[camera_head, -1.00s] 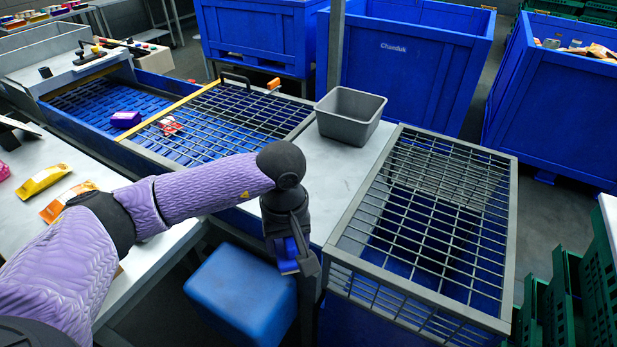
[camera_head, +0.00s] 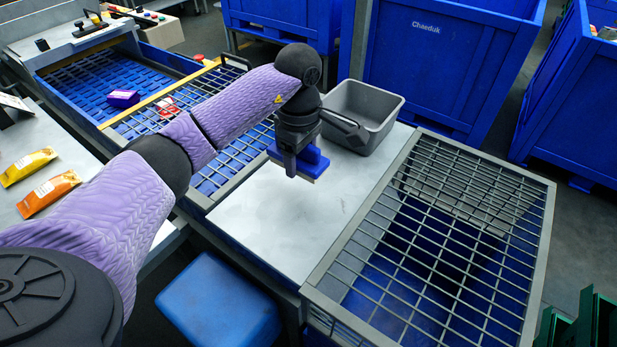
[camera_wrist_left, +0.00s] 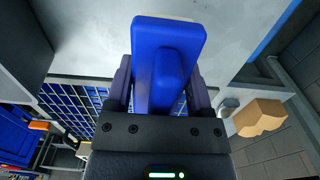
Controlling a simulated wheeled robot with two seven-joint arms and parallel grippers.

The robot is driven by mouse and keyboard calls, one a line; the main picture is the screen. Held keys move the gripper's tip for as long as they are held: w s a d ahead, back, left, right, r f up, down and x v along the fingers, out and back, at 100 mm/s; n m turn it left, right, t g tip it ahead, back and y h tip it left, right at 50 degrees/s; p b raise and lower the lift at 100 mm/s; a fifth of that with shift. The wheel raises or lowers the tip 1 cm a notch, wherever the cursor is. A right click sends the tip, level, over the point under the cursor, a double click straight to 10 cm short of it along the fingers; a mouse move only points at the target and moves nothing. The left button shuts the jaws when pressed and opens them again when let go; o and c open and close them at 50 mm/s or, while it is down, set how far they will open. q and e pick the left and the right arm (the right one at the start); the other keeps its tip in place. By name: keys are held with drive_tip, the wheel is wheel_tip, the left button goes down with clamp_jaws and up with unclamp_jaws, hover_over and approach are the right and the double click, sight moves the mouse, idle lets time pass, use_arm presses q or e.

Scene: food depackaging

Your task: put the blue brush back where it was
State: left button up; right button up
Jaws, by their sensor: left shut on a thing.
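My left gripper (camera_head: 299,160) is shut on the blue brush (camera_head: 313,161). It holds the brush above the bare metal tabletop (camera_head: 265,215), near its back part, between the two grids. In the left wrist view the blue brush (camera_wrist_left: 168,58) sits between the two fingers, with a thin pale edge at its far end. A grey bin (camera_head: 392,104) stands just behind and to the right of the brush. My right gripper is not in view.
A metal grid (camera_head: 470,215) over a blue bin lies on the right. Orange (camera_head: 48,193) and yellow (camera_head: 28,166) packets lie on the left table.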

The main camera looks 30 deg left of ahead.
sight(300, 193)
use_arm(q)
drive_tip(key=f, duration=0.3)
drive_tip(key=f+b, duration=0.1)
drive_tip(key=f, duration=0.2)
drive_tip(key=shift+s+f, duration=0.2)
drive_tip(key=shift+f, duration=0.2)
drive_tip(key=shift+r, duration=0.1)
drive_tip(key=o, duration=1.2)
wheel_tip(300, 193, up, 11)
drive_tip(key=shift+r+p, duration=0.2)
drive_tip(key=shift+p, duration=0.8)
drive_tip(key=shift+r, duration=0.35)
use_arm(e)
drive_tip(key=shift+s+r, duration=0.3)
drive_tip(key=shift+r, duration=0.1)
